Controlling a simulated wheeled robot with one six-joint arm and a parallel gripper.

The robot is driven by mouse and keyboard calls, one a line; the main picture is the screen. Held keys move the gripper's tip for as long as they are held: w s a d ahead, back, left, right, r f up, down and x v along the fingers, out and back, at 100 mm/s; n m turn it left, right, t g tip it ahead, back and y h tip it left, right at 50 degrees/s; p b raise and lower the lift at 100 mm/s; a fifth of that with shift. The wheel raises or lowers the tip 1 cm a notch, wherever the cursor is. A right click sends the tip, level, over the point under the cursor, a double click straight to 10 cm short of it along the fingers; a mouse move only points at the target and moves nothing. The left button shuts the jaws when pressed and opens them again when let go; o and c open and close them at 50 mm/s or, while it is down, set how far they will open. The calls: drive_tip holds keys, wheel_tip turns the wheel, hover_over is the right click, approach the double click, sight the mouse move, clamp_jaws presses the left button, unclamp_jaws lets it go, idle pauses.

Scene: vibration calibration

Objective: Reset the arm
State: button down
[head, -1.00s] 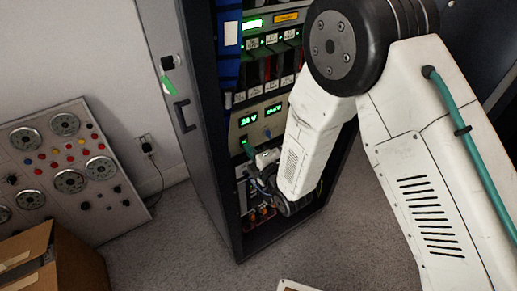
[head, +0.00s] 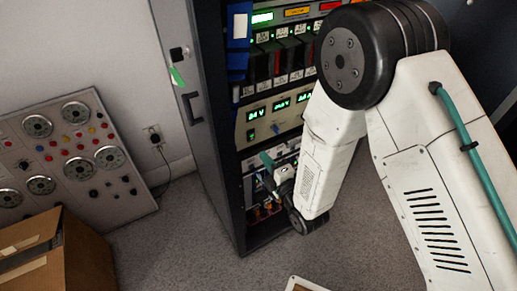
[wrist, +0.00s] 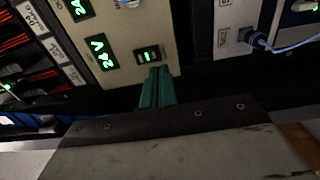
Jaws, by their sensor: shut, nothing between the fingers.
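My gripper (head: 267,160) is in front of the open equipment rack (head: 213,130), just below the beige power panel (head: 245,133) with its green readouts. In the wrist view its teal fingers (wrist: 157,88) are together with nothing between them. Their tips overlap the lower edge of the beige panel (wrist: 120,30), near a small green display (wrist: 148,54). I cannot tell whether they touch it. My white arm reaches down from the upper right and hides part of the rack.
A grey dial panel (head: 72,150) leans against the left wall. An open cardboard box (head: 75,255) stands at the lower left. Blue cable (wrist: 285,45) shows at the wrist view's right. Carpet between box and rack is clear.

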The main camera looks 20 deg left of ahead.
drive_tip(key=f+v, duration=0.1)
drive_tip(key=v, duration=0.7)
drive_tip(key=s+d+f+m+g+h, duration=0.25)
drive_tip(key=f+m+g+h, duration=0.35)
drive_tip(key=f, duration=0.4)
drive_tip(key=w+d+m+h, duration=0.2)
drive_tip(key=d+m+h, duration=0.1)
drive_tip(key=d+h, duration=0.15)
drive_tip(key=s+d+r+m+g+h, duration=0.25)
drive_tip(key=d+r+m, duration=0.35)
drive_tip(key=d+r, duration=0.45)
drive_tip(key=s+d+r+m+g+h, duration=0.1)
drive_tip(key=d+r+m+g+h, duration=0.15)
drive_tip(key=d+r+m, duration=0.55)
drive_tip(key=s+d+r+m, duration=0.2)
drive_tip(key=s+d+r, duration=0.1)
drive_tip(key=r, duration=0.4)
drive_tip(key=s+d+r+m+t, duration=0.1)
drive_tip(key=s+d+r+m, duration=0.1)
drive_tip(key=s+d+r, duration=0.2)
drive_tip(key=s+d+r+m, duration=0.2)
drive_tip(key=s+d+r, duration=0.2)
drive_tip(key=d+r, duration=0.3)
wheel_tip(320, 180, up, 4)
drive_tip(key=shift+d+r+t+y, duration=0.15)
drive_tip(key=shift+d+t+y, duration=0.05)
drive_tip(key=shift+t+y, duration=0.2)
